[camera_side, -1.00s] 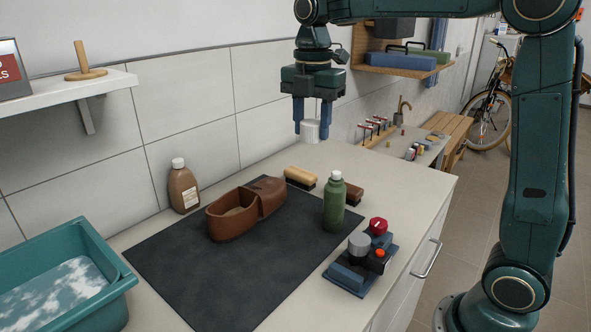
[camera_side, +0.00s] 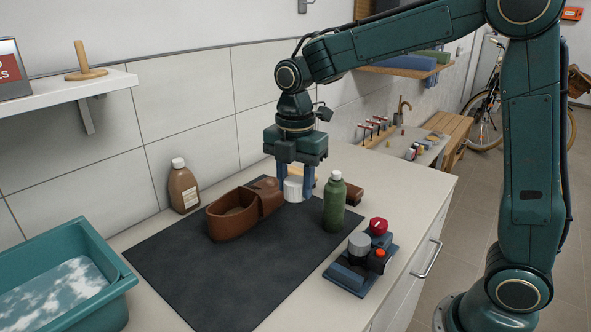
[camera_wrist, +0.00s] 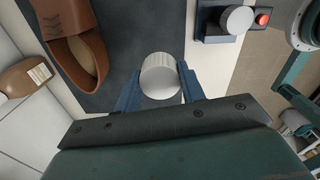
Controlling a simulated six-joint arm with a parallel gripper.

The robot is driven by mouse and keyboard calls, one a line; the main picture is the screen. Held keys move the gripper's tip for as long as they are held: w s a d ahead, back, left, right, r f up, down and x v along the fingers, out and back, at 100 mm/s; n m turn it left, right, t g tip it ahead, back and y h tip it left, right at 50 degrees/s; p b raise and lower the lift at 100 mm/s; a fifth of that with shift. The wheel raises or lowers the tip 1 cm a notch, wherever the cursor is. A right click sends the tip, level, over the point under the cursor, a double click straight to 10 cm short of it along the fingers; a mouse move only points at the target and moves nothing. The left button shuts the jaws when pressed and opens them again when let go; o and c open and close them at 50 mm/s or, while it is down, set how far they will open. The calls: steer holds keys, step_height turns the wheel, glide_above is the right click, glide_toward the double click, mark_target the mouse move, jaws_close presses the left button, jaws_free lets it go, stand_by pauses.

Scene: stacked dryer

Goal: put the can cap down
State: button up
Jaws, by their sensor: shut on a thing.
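The can cap (camera_side: 293,189) is a white, ribbed cylinder. My gripper (camera_side: 295,187) is shut on it, with one blue finger on each side. In the side view it is low over the far part of the dark mat (camera_side: 215,265), between the brown shoe and the green bottle; I cannot tell whether the cap touches the surface. In the wrist view the cap (camera_wrist: 160,76) sits between the fingertips, against the dark mat.
A brown shoe (camera_side: 232,216) stands close on the left and a green bottle (camera_side: 334,204) close on the right. A brown bottle (camera_side: 184,188) is by the wall. A blue device with knobs (camera_side: 361,265) is at the right edge. The front of the mat is clear.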

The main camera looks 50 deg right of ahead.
mark_target(295, 182)
step_height(295, 182, down, 11)
stand_by(0.3)
steer(key=shift+f, duration=2.15)
steer(key=shift+f, duration=0.15)
steer(key=o, duration=0.9)
steer(key=shift+o, duration=0.2)
step_height(295, 182, up, 12)
steer(key=shift+r, duration=0.2)
